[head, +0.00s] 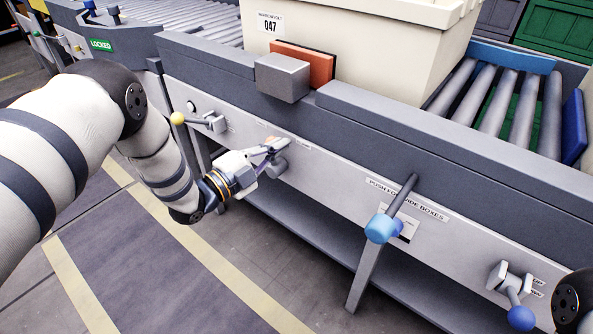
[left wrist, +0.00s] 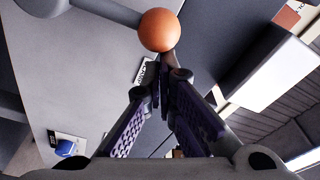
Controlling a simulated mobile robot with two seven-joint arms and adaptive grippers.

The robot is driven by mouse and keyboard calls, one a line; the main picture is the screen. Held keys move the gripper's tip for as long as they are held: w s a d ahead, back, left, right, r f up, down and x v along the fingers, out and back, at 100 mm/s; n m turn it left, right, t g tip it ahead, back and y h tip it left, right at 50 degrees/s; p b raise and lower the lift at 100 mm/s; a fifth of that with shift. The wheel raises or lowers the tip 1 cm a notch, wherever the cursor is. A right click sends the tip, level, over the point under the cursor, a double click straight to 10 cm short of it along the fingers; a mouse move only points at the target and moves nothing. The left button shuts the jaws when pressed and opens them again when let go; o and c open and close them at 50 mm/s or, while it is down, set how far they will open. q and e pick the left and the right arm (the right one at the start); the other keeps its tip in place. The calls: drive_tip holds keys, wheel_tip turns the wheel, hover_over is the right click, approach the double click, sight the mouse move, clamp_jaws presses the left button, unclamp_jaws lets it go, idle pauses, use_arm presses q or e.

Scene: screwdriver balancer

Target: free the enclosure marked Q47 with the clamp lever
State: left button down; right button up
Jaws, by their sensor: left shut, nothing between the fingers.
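The cream enclosure (head: 350,55) sits on the roller conveyor; its label appears to read Q47 or 047. A grey clamp block (head: 282,77) with an orange-brown pad (head: 305,62) is at its front, the pad by its wall. My left gripper (head: 264,158) is shut and empty at a lever on the front panel, whose grey hub (head: 277,168) is partly hidden. In the left wrist view, that lever's orange ball knob (left wrist: 160,30) is just beyond the fingertips (left wrist: 165,82); I cannot tell whether they touch. My right gripper is out of view.
A yellow-knobbed lever (head: 178,118) is to the left on the panel. A blue-knobbed lever (head: 382,228) by a wide-boxes label sticks out to the right, and another blue knob (head: 520,318) is lower right. A green LOCKED sign (head: 101,45) is at upper left.

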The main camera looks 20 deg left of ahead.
use_arm(q)
drive_tip(key=w+a+n+b, duration=0.1)
drive_tip(key=w+a+n, duration=0.1)
drive_tip(key=a+n, duration=0.3)
drive_tip(key=shift+a+n+t, duration=0.35)
drive_tip(key=shift+n+t, duration=0.05)
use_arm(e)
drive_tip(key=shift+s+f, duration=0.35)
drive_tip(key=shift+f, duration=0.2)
use_arm(q)
drive_tip(key=shift+w, duration=0.1)
